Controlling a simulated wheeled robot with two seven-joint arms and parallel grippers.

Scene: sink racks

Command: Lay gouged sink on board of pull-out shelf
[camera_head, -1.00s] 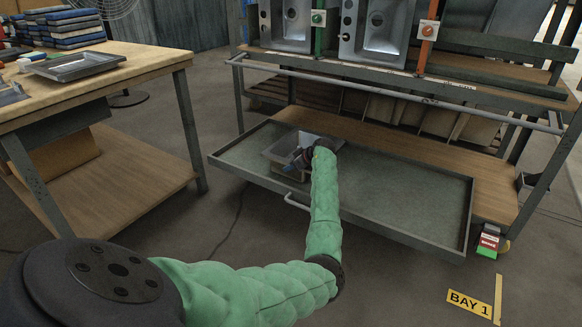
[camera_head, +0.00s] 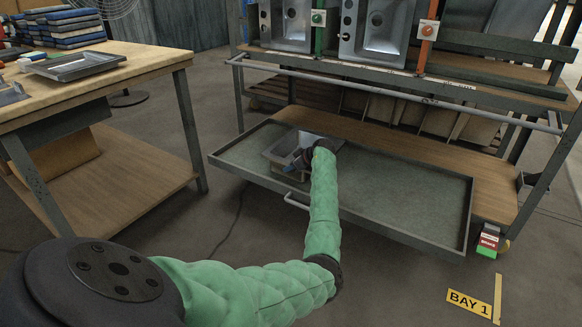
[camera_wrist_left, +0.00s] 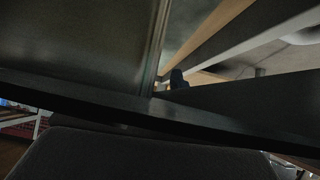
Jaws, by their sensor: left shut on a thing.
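A grey metal sink (camera_head: 284,146) is at the left end of the pull-out shelf (camera_head: 408,200), over the shelf's board. My left gripper (camera_head: 299,160) is shut on the sink at its near right side, and my wrist hides part of that side. I cannot tell whether the sink's underside touches the board. The gouge does not show. In the left wrist view, a dark metal surface (camera_wrist_left: 75,45), seemingly the sink, fills the upper left at close range. My right gripper is not in view.
The shelf has a raised rim and a front handle (camera_head: 297,201); its right part is bare. Two upright sinks (camera_head: 380,30) stand on the rack above, behind a horizontal rail (camera_head: 400,94). A workbench (camera_head: 150,58) with a tray (camera_head: 75,66) stands at left.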

